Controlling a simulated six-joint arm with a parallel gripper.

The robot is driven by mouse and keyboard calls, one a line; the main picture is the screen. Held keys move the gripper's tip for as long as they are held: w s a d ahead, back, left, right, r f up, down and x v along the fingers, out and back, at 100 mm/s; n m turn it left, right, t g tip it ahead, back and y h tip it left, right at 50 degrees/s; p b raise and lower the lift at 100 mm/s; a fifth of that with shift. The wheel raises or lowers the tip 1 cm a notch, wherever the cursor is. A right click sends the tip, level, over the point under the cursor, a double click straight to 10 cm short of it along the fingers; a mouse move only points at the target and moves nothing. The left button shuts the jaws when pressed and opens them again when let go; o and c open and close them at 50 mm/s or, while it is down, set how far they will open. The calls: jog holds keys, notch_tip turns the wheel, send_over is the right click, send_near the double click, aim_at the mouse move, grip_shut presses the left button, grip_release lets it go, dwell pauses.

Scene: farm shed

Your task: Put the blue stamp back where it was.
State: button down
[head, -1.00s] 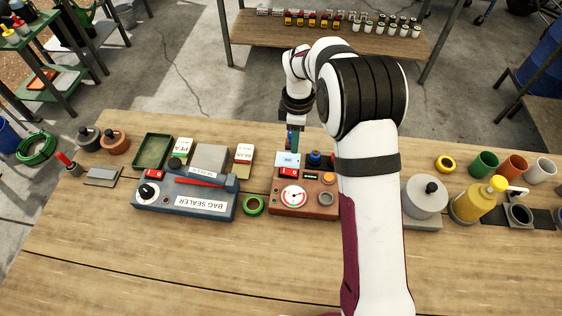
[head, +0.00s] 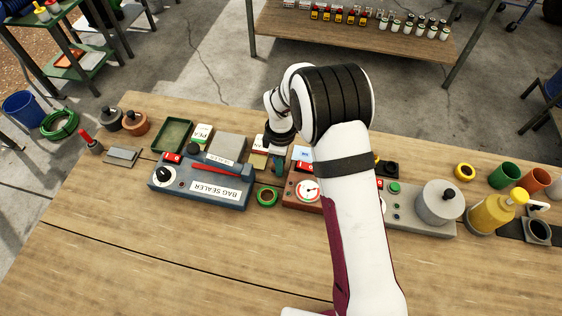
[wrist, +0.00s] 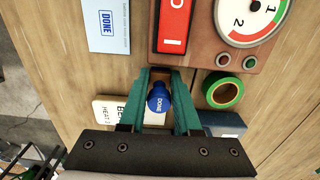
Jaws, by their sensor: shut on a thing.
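The blue stamp (wrist: 157,98), with a round knob marked DONE, is between the teal fingers of my gripper (wrist: 166,78) in the wrist view. My gripper is shut on it. In the head view my gripper (head: 277,166) is left of the brown gauge box (head: 293,190) and behind the green tape roll; the stamp cannot be made out there. A white and tan bean card (wrist: 106,108) lies partly hidden under the fingers. A pale blue card with a DONE mark (wrist: 108,26) lies beside the gauge box. Whether the stamp touches anything below is unclear.
The green tape roll (head: 267,197) is close in front of my gripper. The blue bag sealer (head: 205,190) stands to the left, with an empty green tray (head: 171,135) behind it. My arm hides part of the gauge box. The bench front is clear.

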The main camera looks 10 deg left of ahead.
jog(key=shift+f, duration=0.1)
jog(key=shift+f, duration=0.15)
jog(key=c, duration=0.6)
grip_release()
